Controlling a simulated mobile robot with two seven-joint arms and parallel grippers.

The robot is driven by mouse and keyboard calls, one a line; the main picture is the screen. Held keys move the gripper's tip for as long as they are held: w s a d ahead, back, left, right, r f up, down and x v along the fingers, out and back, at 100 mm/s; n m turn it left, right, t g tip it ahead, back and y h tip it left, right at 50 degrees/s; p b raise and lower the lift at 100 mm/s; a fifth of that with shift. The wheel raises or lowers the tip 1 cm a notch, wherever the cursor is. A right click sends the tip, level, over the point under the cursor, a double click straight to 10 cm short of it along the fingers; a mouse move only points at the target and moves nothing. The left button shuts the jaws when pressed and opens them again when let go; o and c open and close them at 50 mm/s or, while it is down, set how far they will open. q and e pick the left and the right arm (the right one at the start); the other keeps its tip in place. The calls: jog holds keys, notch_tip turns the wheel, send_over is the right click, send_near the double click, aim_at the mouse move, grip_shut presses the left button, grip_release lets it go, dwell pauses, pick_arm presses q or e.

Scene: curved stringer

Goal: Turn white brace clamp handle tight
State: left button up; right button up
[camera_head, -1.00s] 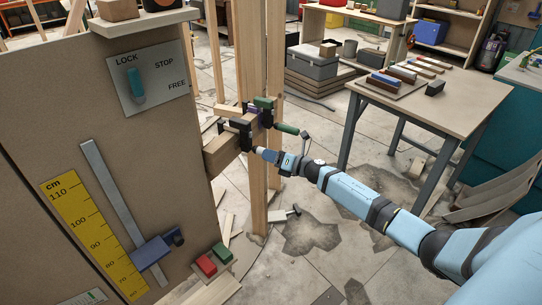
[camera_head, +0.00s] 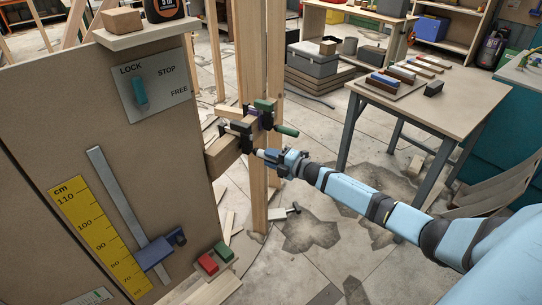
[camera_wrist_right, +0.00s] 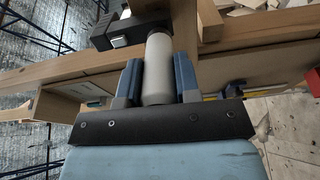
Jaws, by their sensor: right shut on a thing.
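The white brace clamp handle (camera_wrist_right: 157,70) stands between the two blue fingers of my right gripper (camera_wrist_right: 157,85) in the right wrist view. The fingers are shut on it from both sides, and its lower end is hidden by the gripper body. In the head view my right gripper (camera_head: 268,155) reaches in from the right to the dark clamp (camera_head: 236,134) on the wooden brace (camera_head: 222,155). The handle is mostly covered by the fingers there. A second clamp with a green handle (camera_head: 287,131) sits just above on the upright post. My left gripper is not in view.
The upright wooden post (camera_head: 253,190) stands right behind the clamp. A brown panel (camera_head: 110,150) with a LOCK/STOP/FREE lever (camera_head: 139,90) fills the left. A table (camera_head: 440,105) with several blocks stands at the right. Floor below my arm has a hammer (camera_head: 290,210).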

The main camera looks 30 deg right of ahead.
jog(key=m+p, duration=0.1)
jog(key=m, duration=0.2)
jog(key=m+p, duration=0.1)
jog(key=m, duration=0.2)
jog(key=shift+d+r, duration=0.1)
jog(key=shift+r, duration=0.1)
jog(key=m+p, duration=0.1)
jog(key=m, duration=0.5)
jog(key=shift+m+p, duration=0.3)
jog(key=shift+m, duration=0.1)
jog(key=m, duration=0.2)
jog(key=shift+w+m, duration=0.1)
jog(key=shift+m, duration=0.2)
jog(key=m, duration=0.2)
jog(key=shift+d+m, duration=0.1)
jog(key=shift+m, duration=0.3)
jog(key=m, duration=0.6)
jog(key=shift+f, duration=0.1)
jog(key=shift+m, duration=0.3)
jog(key=o, duration=0.9)
